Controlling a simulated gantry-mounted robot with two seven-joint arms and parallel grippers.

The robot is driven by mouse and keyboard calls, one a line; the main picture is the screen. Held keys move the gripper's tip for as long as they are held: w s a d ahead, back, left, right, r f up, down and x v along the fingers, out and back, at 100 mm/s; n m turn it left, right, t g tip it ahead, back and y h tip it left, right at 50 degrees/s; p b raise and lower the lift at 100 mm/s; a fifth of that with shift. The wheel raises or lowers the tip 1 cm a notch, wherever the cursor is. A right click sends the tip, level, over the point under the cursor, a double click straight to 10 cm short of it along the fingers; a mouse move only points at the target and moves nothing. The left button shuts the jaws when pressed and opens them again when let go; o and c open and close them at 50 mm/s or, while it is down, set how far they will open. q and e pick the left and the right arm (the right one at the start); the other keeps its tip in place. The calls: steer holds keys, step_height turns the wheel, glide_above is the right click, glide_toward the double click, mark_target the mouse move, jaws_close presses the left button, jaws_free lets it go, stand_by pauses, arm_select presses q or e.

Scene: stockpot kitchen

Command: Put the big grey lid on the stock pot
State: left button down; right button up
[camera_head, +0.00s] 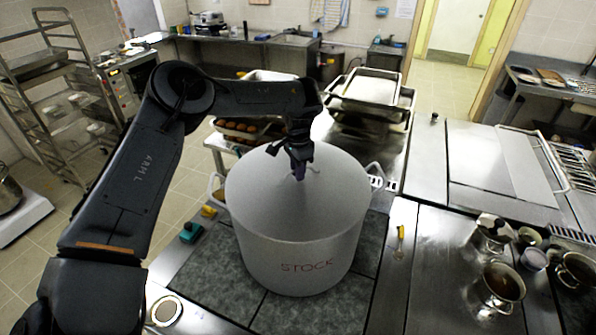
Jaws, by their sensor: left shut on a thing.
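The big stock pot (300,262), grey metal with the red word STOCK on its front, stands on the dark tiled hob in the middle of the view. The big grey lid (265,195) covers the pot's mouth, and its edge lines up closely with the rim. I see no clear gap, but cannot tell for sure whether it rests fully all round. My left gripper (299,172) reaches down from above and is shut on the handle at the lid's centre. The fingers partly hide the handle. My right gripper is not in view.
Stacked metal trays (370,92) stand behind the pot, with a tray of brown food (240,127) behind left. Several small pots, including one of dark liquid (503,283), stand at right. A teal item (190,232) lies left of the pot. The steel counter (430,255) right of it is mostly clear.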

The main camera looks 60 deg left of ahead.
arm_select(q)
steer(key=shift+r, duration=0.1)
steer(key=c, duration=1)
jaws_free()
